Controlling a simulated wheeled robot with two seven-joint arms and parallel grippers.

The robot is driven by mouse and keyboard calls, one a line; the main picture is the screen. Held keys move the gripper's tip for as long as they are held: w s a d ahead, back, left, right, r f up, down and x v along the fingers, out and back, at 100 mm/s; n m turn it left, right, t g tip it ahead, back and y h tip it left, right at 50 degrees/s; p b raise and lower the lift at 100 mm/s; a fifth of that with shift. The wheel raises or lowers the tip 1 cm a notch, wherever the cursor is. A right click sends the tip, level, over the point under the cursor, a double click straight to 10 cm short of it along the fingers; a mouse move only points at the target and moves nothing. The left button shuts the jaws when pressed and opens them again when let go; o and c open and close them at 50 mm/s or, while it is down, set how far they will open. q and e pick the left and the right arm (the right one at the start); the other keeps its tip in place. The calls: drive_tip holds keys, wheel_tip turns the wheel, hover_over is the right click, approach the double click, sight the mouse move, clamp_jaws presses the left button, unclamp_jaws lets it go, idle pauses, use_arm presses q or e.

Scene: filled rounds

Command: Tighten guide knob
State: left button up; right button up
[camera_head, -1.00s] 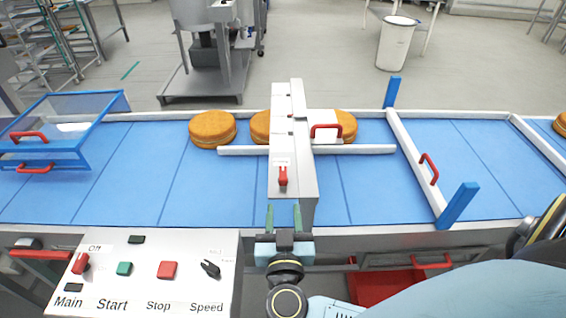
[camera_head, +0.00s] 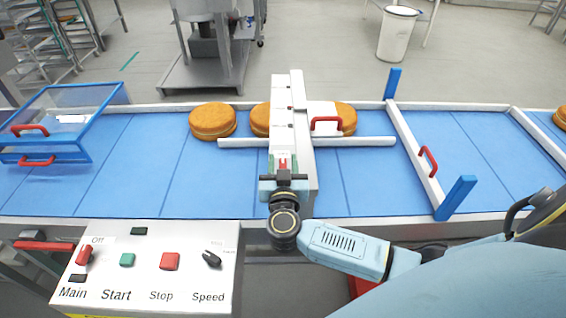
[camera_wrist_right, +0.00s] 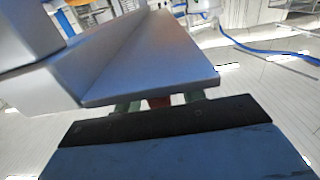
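The red knob (camera_head: 283,163) is on the near end of the long white housing (camera_head: 302,160) that reaches over the blue conveyor belt. My right gripper (camera_head: 283,165) is at this knob, with one green finger on each side of it. In the right wrist view the red knob (camera_wrist_right: 158,102) shows between the green fingers, partly hidden by the housing and the gripper body; gaps seem to remain beside it. The right gripper is open around the knob. The white guide bar (camera_head: 350,141) crosses beneath the housing. My left gripper is not in view.
Orange-brown filled rounds (camera_head: 212,121) sit on the belt (camera_head: 165,165) behind the bar. A control panel (camera_head: 140,285) with labelled switches is at front left. A blue-framed clear cover (camera_head: 85,100) stands at left. A white diagonal rail (camera_head: 412,145) with a red handle is at right.

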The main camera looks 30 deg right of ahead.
clamp_jaws()
drive_tip(key=shift+h, duration=0.3)
